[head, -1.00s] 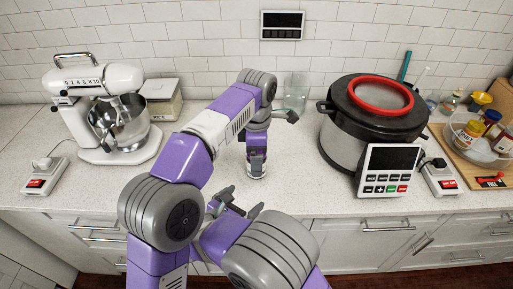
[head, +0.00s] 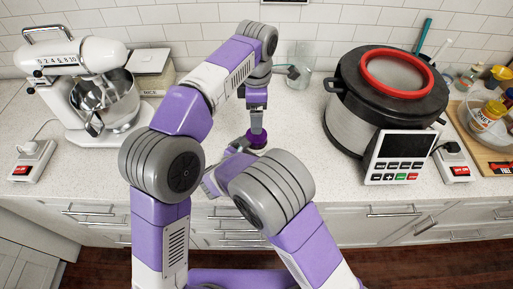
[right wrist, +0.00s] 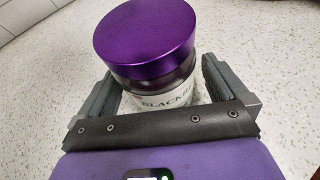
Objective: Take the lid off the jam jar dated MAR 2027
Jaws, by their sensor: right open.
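A jam jar with a shiny purple lid (head: 258,143) stands on the counter near its front edge, below my left gripper. In the right wrist view the lid (right wrist: 147,38) is on the jar (right wrist: 165,95), whose white label reads "BLACK…"; no date shows. My right gripper (right wrist: 157,80) is open, with one finger on each side of the jar below the lid. In the head view it (head: 240,147) is partly hidden by my arm. My left gripper (head: 257,128) points down just above the lid; its finger opening is too small to tell. It does not show in the right wrist view.
A pressure cooker (head: 345,110) with a control panel is at the right, and a glass jar (head: 300,62) behind. A tray with a bowl (head: 478,125) is far right. Counter around the jar is clear.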

